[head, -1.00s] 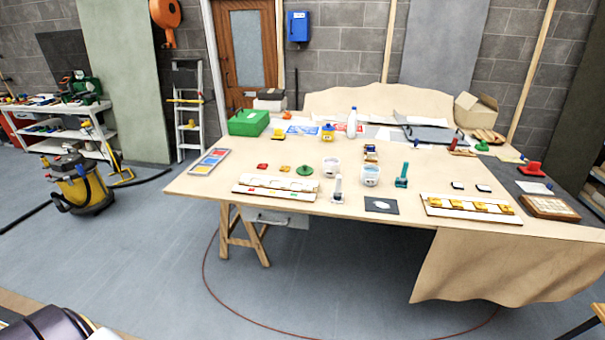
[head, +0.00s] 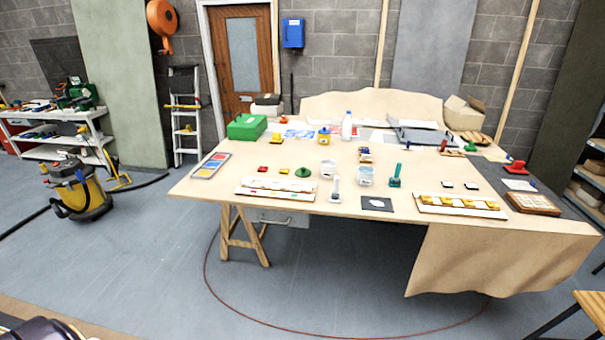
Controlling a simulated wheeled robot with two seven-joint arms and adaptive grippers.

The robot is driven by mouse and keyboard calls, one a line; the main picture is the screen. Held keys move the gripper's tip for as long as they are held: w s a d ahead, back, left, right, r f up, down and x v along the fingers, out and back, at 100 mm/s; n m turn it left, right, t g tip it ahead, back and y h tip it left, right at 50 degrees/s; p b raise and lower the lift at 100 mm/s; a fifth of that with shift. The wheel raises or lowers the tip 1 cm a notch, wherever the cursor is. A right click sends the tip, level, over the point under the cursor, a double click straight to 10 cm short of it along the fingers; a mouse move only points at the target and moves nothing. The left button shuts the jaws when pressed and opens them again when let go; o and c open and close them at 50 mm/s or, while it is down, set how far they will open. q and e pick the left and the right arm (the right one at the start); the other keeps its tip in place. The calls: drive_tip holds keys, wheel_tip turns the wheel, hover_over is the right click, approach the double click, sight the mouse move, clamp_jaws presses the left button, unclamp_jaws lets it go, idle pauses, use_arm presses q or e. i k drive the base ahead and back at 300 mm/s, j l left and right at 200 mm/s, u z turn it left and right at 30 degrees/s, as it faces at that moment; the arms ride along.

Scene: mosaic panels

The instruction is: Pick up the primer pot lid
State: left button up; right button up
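A workbench (head: 270,208) with a pale wooden top stands in front of me. A small yellow pot with a blue top (head: 324,138) stands toward its back middle. Two white tubs, one (head: 328,169) and a larger one (head: 365,177), stand near the front middle. A round green knobbed piece (head: 303,173) lies left of them. I cannot tell which of these is the primer pot lid; labels are too small to read. Neither of my grippers is in view, and nothing on the bench is touched by one.
Mosaic panels (head: 460,206) (head: 275,189), a teal upright tool (head: 395,178) and a white bottle (head: 347,126) crowd the bench. A yellow vacuum (head: 80,190) stands on the left floor. A stool (head: 592,302) is at lower right.

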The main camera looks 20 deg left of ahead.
sight(302, 172)
drive_tip(key=i+j, duration=0.2)
drive_tip(key=i, duration=0.35)
drive_tip(key=i+j, duration=0.2)
drive_tip(key=i, duration=0.3)
drive_tip(key=i+j, duration=0.15)
drive_tip(key=i, duration=0.4)
